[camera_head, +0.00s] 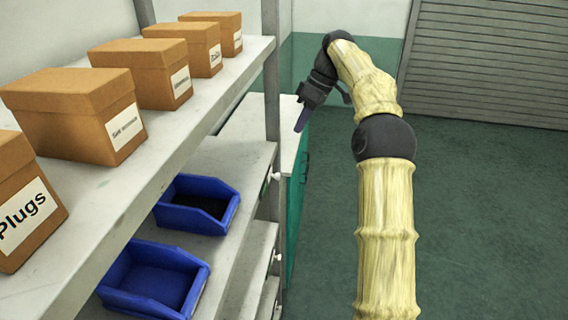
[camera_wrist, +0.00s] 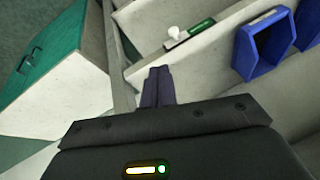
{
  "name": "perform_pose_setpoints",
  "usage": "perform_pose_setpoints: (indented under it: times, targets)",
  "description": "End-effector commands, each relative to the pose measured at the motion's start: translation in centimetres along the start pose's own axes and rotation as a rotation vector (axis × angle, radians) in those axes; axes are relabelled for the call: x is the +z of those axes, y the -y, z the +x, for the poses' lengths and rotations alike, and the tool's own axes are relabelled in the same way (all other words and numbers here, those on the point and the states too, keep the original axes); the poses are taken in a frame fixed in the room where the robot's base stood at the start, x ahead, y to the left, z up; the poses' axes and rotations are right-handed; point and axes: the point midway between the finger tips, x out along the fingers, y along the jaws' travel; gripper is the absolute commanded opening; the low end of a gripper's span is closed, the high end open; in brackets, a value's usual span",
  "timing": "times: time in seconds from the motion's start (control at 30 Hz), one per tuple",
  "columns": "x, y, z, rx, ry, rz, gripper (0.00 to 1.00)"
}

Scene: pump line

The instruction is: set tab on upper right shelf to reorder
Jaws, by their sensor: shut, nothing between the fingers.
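A white tab (camera_head: 275,177) sticks out from the front edge of the shelf holding the blue bins, near its far end. A second white tab (camera_head: 278,257) is on a lower shelf edge. In the wrist view, a white tab (camera_wrist: 175,34) sits at the left end of a strip showing green (camera_wrist: 202,27) on a shelf edge. My gripper (camera_head: 300,125) is shut and empty, pointing down beyond the far end of the shelving. Its fingers also show in the wrist view (camera_wrist: 157,84), below the tab and apart from it. Any wording on the strip is too small to read.
Cardboard boxes (camera_head: 75,110) line the top shelf (camera_head: 190,120). Blue bins (camera_head: 197,204) stand on the shelf below. A grey post (camera_head: 271,90) stands at the shelf corner, near a white-topped green cabinet (camera_wrist: 50,95). The green floor (camera_head: 480,210) at right is clear.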

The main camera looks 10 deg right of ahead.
Motion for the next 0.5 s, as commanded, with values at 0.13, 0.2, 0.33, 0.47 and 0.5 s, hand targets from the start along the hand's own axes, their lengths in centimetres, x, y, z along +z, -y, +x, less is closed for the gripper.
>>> perform_pose_setpoints:
  times: [0.13,0.2,0.33,0.47,0.5]
  targets:
    - [0.1,0.0,1.9,-0.003,0.002,0.001,0.0]
    - [0.1,0.0,2.7,-0.002,0.002,0.0,0.0]
    - [0.0,0.1,4.2,-0.002,0.002,0.0,0.0]
    - [0.0,0.1,5.9,-0.003,0.002,0.001,0.0]
    - [0.0,0.1,6.5,-0.003,0.002,0.001,0.0]
